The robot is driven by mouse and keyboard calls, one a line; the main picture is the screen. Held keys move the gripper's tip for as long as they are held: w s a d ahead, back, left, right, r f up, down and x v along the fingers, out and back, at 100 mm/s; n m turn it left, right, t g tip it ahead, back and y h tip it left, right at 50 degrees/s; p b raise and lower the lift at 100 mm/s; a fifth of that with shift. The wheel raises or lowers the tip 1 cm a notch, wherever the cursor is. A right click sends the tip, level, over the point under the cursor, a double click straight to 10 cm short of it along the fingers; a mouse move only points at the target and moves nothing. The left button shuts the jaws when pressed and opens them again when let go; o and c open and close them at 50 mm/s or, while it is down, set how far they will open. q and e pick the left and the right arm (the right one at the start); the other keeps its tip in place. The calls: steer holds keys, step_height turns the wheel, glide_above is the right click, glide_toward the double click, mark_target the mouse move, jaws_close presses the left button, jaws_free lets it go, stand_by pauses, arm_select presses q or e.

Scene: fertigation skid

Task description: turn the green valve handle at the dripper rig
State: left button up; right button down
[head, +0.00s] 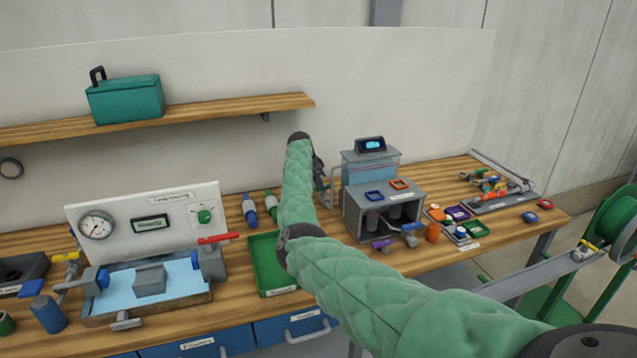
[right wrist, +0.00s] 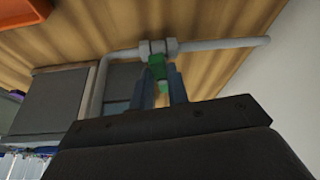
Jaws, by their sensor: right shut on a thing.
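In the right wrist view, the green valve handle (right wrist: 157,70) sits between the two fingers of my right gripper (right wrist: 168,88), which is shut on it. The handle joins a grey valve body (right wrist: 157,48) on a grey pipe (right wrist: 215,43). In the head view my right gripper (head: 319,172) shows only partly, behind my green-sleeved right arm and beside the dripper rig (head: 369,165), a bluish tank with a lit display above a grey box. The green handle is hidden in the head view. My left gripper is not in view.
A green tray (head: 273,283) lies left of my arm. A gauge panel (head: 148,222) and a shallow water basin (head: 145,303) with a red-handled valve (head: 217,239) stand further left. An orange cup (head: 433,232) and small coloured trays (head: 458,213) are on the right.

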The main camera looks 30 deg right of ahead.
steer(key=n+p, duration=0.1)
steer(key=n+t+p, duration=0.1)
steer(key=n, duration=0.1)
steer(key=shift+s+d+r+n, duration=0.1)
steer(key=shift+s+r+n, duration=0.05)
steer(key=shift+s+n, duration=0.2)
arm_select(q)
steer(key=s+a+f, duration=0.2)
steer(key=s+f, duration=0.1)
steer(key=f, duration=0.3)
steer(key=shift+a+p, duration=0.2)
steer(key=shift+p, duration=0.25)
arm_select(e)
steer(key=shift+s+n+t, duration=0.1)
steer(key=shift+n+t, duration=0.5)
steer(key=shift+n, duration=0.15)
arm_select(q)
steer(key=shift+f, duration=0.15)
arm_select(e)
steer(key=c, duration=1.4)
jaws_free()
steer(key=shift+o, duration=0.2)
